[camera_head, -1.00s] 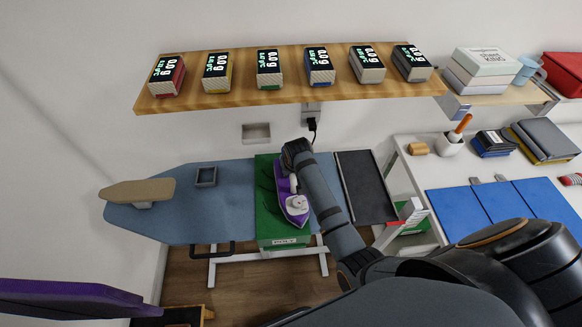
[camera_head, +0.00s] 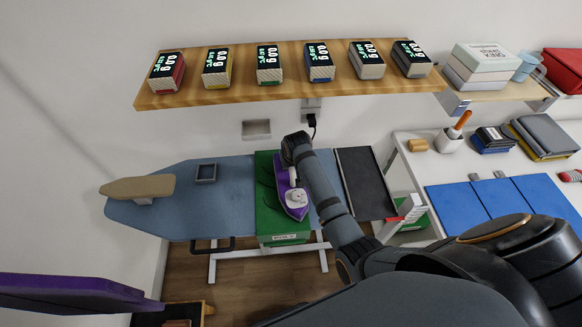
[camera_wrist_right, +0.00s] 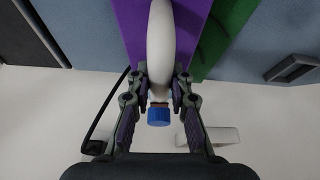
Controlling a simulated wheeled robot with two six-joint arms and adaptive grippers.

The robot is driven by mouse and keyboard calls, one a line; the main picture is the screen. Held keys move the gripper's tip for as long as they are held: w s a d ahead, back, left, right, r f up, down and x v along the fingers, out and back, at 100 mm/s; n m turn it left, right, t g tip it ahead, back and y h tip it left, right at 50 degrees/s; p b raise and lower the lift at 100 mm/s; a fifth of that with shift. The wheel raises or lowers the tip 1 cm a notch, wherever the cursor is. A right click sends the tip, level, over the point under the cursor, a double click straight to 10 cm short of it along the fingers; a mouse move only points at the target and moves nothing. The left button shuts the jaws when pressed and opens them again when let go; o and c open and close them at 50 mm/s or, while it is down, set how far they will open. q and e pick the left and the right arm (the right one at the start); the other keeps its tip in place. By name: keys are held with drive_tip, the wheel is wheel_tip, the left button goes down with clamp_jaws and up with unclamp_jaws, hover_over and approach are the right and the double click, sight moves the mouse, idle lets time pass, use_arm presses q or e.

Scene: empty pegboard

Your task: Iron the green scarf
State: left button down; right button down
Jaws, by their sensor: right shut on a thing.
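The green scarf (camera_head: 266,212) lies across the blue ironing board (camera_head: 170,215), its labelled end hanging over the front edge. Dark crease-like lines show on it. The purple iron (camera_head: 284,178) with a white handle is over the scarf's right part; whether its sole touches the cloth is not clear. In the right wrist view, my right gripper (camera_wrist_right: 160,82) is shut on the white handle of the iron (camera_wrist_right: 130,25), with a blue cap below. The scarf (camera_wrist_right: 226,35) shows beside it. In the head view my right arm hides part of the iron. My left gripper is out of view.
A beige sleeve board (camera_head: 140,188) and a grey square tray (camera_head: 205,173) are on the board's left. A dark mat (camera_head: 366,185) lies right of the scarf. A wooden shelf (camera_head: 290,90) with several display boxes hangs above. A white table (camera_head: 418,180) stands at right.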

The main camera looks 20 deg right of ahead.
drive_tip(key=shift+w, duration=0.2)
drive_tip(key=shift+w+d+r+b, duration=0.1)
drive_tip(key=shift+w+d+b, duration=0.1)
drive_tip(key=shift+w, duration=0.3)
drive_tip(key=shift+w+d+b, duration=0.15)
drive_tip(key=shift+w+b, duration=0.05)
drive_tip(key=shift+w, duration=0.3)
drive_tip(key=shift+s+a+r+p, duration=0.15)
drive_tip(key=shift+s+p, duration=0.35)
drive_tip(key=shift+p, duration=0.15)
drive_tip(key=shift+s+a+r+p, duration=0.1)
drive_tip(key=shift+s+a+p, duration=0.05)
drive_tip(key=shift+s+p, duration=0.4)
drive_tip(key=shift+f, duration=0.1)
drive_tip(key=shift+s, duration=0.1)
drive_tip(key=shift+s+a+f, duration=0.1)
drive_tip(key=shift+s, duration=0.1)
drive_tip(key=shift+s+a, duration=0.25)
drive_tip(key=shift+s, duration=0.6)
drive_tip(key=shift+w+f, duration=0.1)
drive_tip(key=shift+w, duration=0.05)
